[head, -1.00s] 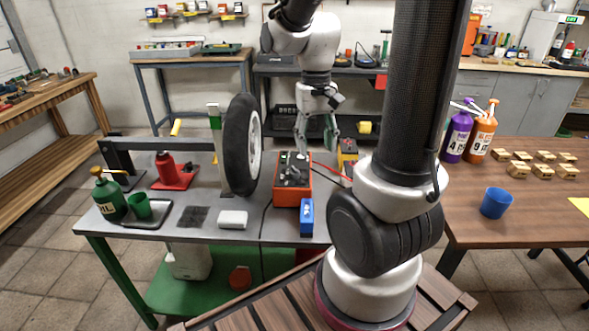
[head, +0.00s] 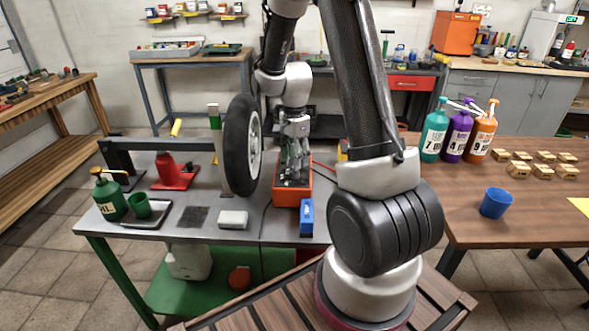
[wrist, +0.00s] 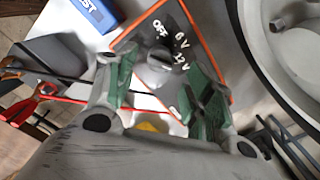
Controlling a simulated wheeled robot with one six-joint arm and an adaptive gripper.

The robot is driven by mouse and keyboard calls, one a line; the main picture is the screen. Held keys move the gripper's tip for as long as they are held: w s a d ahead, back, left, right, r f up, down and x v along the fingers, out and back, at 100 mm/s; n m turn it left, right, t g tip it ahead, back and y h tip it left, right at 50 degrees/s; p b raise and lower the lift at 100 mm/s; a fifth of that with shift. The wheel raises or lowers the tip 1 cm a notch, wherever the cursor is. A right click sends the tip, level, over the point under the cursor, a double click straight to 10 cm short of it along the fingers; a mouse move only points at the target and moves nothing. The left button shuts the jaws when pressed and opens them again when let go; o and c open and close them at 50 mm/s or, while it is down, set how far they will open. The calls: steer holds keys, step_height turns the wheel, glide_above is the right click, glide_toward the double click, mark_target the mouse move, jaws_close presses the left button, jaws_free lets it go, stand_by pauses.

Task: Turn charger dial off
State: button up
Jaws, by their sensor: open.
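The charger (head: 282,197) is an orange-red box with a dark top panel, on the grey workbench beside the tire. In the wrist view its panel (wrist: 186,76) carries the white marks OFF, 6V and 12V beside a round grey dial (wrist: 159,57). The dial's exact pointing is hard to read. My gripper (head: 293,180) points down over the charger and hides much of its top. In the wrist view my gripper (wrist: 166,66) is open, its green-padded fingers on either side of the dial. I cannot tell whether they touch it.
The upright tire (head: 237,150) stands close to the left of the charger. A blue box (head: 306,217) sits in front of it, and a white block (head: 233,219) lies at front left. Red and black cables run nearby. Several bottles stand on the right table.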

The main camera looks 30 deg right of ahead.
mark_target(295, 173)
steer(key=shift+f, duration=2.35)
steer(key=c, duration=1)
